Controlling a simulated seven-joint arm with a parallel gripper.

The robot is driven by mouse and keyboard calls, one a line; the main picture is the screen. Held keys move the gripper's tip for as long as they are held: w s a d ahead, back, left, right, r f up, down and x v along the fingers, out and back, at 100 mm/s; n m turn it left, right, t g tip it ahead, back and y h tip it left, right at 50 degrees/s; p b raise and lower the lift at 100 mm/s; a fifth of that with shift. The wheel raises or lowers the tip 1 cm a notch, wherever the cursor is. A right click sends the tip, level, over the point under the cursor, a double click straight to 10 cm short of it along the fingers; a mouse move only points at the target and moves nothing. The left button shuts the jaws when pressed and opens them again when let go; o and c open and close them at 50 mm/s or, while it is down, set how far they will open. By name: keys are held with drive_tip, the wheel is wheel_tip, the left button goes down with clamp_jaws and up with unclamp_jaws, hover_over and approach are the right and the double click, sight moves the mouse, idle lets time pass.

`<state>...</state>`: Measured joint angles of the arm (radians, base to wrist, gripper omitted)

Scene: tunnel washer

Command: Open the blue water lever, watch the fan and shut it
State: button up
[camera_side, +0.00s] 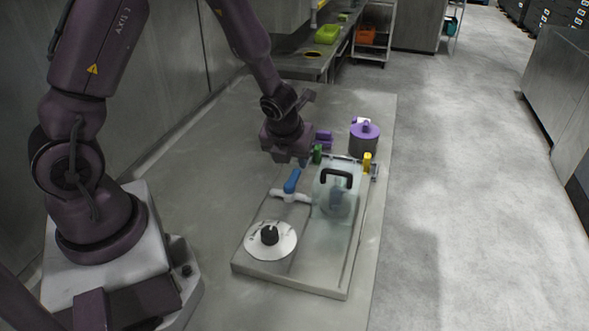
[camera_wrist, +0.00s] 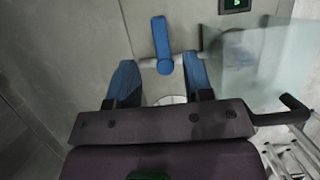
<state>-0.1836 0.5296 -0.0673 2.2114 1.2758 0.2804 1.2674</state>
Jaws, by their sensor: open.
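The blue water lever (camera_side: 292,181) sits on a pale pipe on the grey tabletop rig. In the wrist view the lever (camera_wrist: 161,42) lies crosswise to the pipe, its free end toward the top of the picture. My gripper (camera_side: 290,163) is above and just beyond the lever in the side view. In the wrist view my gripper (camera_wrist: 160,72) is open, its two blue fingers apart on either side of the lever's pivot end, with nothing held. A clear housing (camera_side: 335,203) with a black handle stands right of the lever.
A white dial (camera_side: 270,240) with a black knob is at the rig's near end. A purple-lidded pot (camera_side: 364,138), a green part (camera_side: 317,153) and a yellow part (camera_side: 367,162) stand at the far end. A small display (camera_wrist: 236,4) shows a green digit.

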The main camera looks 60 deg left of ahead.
sight(295, 173)
drive_tip(key=shift+x, duration=3.1)
clamp_jaws()
